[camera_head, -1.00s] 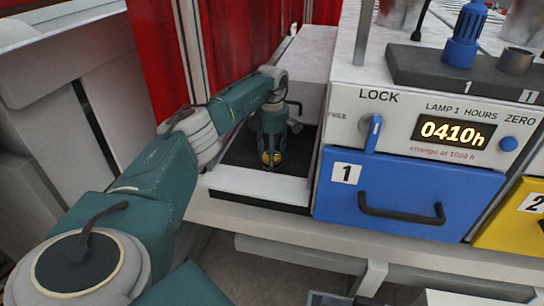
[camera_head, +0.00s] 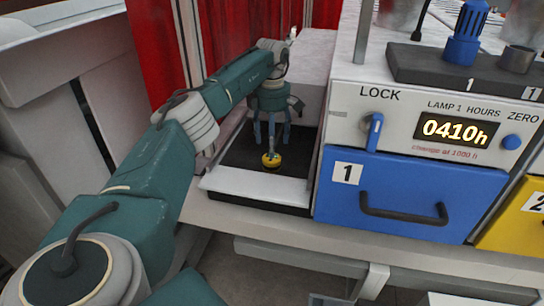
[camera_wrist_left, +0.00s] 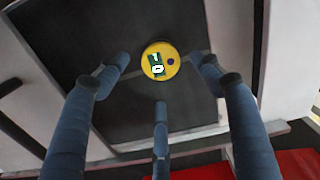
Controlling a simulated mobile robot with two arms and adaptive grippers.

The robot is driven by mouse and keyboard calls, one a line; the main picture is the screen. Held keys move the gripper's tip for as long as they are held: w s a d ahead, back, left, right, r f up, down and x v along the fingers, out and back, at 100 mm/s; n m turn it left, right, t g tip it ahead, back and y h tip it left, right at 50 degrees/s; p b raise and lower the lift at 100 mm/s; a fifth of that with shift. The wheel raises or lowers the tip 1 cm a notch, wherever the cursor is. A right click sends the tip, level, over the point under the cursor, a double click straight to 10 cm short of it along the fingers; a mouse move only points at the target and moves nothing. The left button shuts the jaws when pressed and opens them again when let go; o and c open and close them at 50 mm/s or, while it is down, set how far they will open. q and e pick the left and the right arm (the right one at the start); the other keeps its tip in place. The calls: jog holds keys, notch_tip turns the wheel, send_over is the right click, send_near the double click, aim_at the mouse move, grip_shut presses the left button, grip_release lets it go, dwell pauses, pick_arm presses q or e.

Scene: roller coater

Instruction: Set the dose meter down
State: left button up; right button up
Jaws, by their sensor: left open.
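The dose meter (camera_head: 271,160) is a small yellow round disc lying on the dark mat of a shallow white-edged tray (camera_head: 255,183). In the left wrist view the dose meter (camera_wrist_left: 160,61) shows a small green display and a dark dot on its face. My left gripper (camera_head: 271,147) is above it, pointing down. My right gripper is not in view.
To the right stands a white panel with a blue drawer marked 1 (camera_head: 395,196), a LOCK knob (camera_head: 374,132) and a lamp-hours display (camera_head: 459,132). A yellow drawer marked 2 (camera_head: 515,220) is at the right edge. A red curtain (camera_head: 160,45) hangs behind.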

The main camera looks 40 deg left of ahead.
pick_arm(q)
notch_tip(320, 180, up, 5)
jog(key=shift+r, duration=0.1)
dwell(0.7)
